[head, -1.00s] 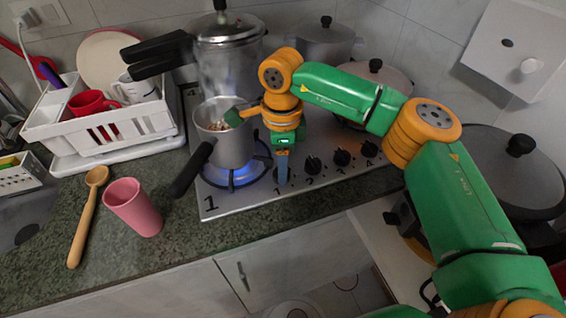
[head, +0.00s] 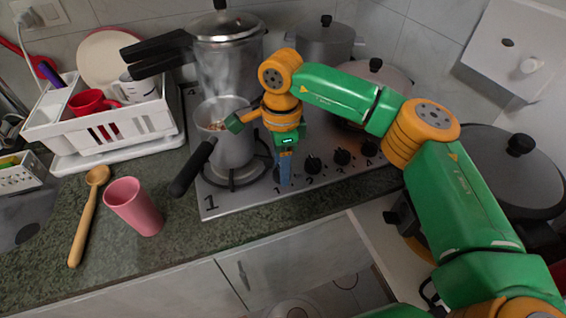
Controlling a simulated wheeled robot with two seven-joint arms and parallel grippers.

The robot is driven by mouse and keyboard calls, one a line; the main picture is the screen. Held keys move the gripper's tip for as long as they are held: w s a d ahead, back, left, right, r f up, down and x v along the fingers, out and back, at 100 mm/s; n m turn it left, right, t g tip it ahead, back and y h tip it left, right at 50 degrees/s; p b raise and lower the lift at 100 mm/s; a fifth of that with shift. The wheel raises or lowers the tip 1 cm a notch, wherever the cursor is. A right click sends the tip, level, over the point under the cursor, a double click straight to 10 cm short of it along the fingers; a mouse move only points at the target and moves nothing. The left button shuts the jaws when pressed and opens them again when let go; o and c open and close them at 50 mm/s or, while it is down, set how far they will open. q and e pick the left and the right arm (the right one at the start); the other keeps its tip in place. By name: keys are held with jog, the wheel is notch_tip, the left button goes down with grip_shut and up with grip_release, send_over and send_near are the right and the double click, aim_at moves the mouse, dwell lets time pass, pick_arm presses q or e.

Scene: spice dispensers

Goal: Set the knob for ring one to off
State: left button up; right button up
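The stovetop (head: 230,203) is a light metal panel with a row of black knobs along its front edge. The ring one burner (head: 236,178) is at the front left, by the large printed 1, and shows no flame. A grey saucepan (head: 230,150) with a black handle stands on it. My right gripper (head: 284,178) points down at the leftmost knob position, in front of that burner. Its fingers cover the ring one knob, so I cannot see the knob's angle or whether the fingers close on it. My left gripper is out of view.
More knobs (head: 313,165) sit close to the right of my gripper. A pressure cooker (head: 228,60) and lidded pots (head: 325,42) stand behind. A pink cup (head: 134,207), a wooden spoon (head: 85,220) and a white dish rack (head: 115,125) are on the left counter.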

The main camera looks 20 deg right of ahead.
jog(key=shift+o, duration=1.3)
jog(key=shift+a, duration=0.1)
notch_tip(320, 180, up, 7)
jog(key=shift+r, duration=0.1)
jog(key=shift+b, duration=0.3)
